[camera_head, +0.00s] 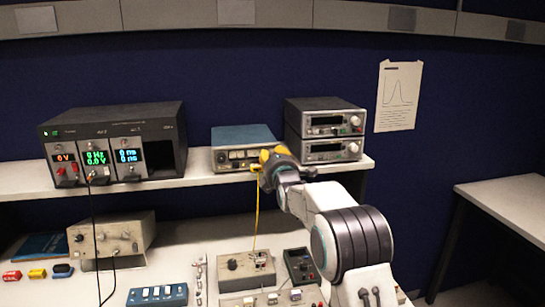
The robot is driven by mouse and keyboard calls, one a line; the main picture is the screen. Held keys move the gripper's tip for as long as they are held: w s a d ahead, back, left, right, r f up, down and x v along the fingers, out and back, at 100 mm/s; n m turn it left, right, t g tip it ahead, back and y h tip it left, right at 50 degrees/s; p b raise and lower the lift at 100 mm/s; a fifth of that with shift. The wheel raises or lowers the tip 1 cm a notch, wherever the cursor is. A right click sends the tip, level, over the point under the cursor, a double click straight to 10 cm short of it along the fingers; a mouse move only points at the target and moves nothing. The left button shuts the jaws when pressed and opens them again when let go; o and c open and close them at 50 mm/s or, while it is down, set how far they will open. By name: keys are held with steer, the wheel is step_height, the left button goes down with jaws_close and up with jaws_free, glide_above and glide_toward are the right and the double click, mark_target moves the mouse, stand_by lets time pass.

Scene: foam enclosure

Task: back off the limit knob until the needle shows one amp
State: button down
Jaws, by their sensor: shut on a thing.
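A small blue-topped instrument (243,136) stands on the shelf, its pale front panel facing me. My gripper (267,158), with yellow fingers, is at the right end of that panel. It is shut on what appears to be the limit knob, which the fingers hide. The left part of the panel shows small dials and controls, too small to read. I cannot make out a needle or its reading.
A yellow cable (257,215) hangs from near my gripper to a box (246,270) on the bench. Two stacked instruments (325,130) stand close on the right. A dark rack with lit displays (115,147) stands on the left. Several small items lie on the bench below.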

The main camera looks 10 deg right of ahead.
steer(key=shift+f+n+b, duration=0.1)
steer(key=shift+n+b, duration=0.2)
steer(key=shift+b, duration=0.25)
steer(key=shift+n+b, duration=2.3)
steer(key=shift+n, duration=0.2)
steer(key=c, duration=1)
jaws_free()
steer(key=shift+c, duration=0.2)
steer(key=s, duration=1.2)
